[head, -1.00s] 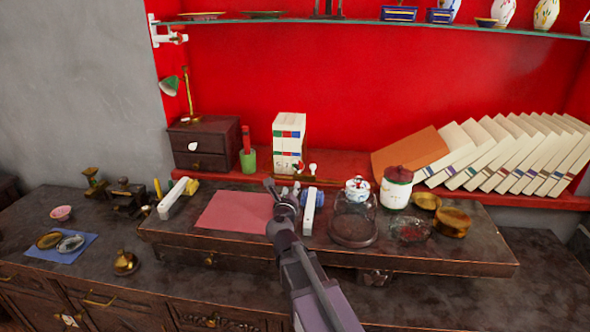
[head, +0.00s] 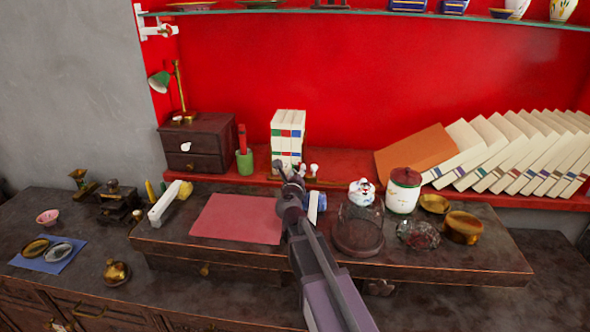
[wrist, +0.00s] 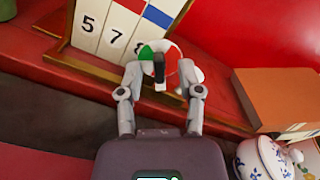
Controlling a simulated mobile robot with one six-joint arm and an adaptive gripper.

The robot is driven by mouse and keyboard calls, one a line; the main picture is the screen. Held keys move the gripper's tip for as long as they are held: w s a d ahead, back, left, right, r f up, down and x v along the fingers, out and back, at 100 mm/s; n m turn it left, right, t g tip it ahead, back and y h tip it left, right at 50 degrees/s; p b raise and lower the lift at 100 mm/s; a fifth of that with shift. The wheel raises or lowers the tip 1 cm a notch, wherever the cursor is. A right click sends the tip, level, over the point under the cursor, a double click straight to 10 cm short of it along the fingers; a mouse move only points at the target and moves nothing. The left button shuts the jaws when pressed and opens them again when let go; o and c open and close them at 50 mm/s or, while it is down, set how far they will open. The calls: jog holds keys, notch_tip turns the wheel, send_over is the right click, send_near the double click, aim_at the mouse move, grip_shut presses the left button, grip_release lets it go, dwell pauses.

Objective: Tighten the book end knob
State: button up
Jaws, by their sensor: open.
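The book end (wrist: 90,72) is a wooden stand with a gilt edge, holding upright white books (wrist: 100,28) with numbered spines. In the wrist view, a rounded white, green and red piece with a dark stem, apparently the book end knob (wrist: 172,50), shows between my fingertips. A second small white knob is partly behind the right finger. My gripper (wrist: 160,78) is open, with a finger on each side of the piece; I cannot tell whether they touch it. In the head view, my gripper (head: 289,172) is in front of the books and hides part of the book end.
A blue-and-white lidded pot (wrist: 262,158) is at lower right in the wrist view. In the head view, a glass dome (head: 358,225) and a red-lidded jar (head: 403,190) stand right of my arm. A red mat (head: 238,218) lies left. Leaning books (head: 520,150) fill the right shelf.

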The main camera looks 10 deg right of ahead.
jog(key=shift+w, duration=0.15)
grip_shut()
jog(key=shift+m, duration=0.4)
jog(key=m, duration=0.9)
jog(key=shift+d, duration=0.1)
jog(key=m, duration=0.3)
jog(key=shift+m, duration=0.3)
jog(key=m, duration=0.3)
jog(key=shift+m, duration=0.4)
jog(key=m, duration=0.6)
jog(key=shift+m, duration=0.4)
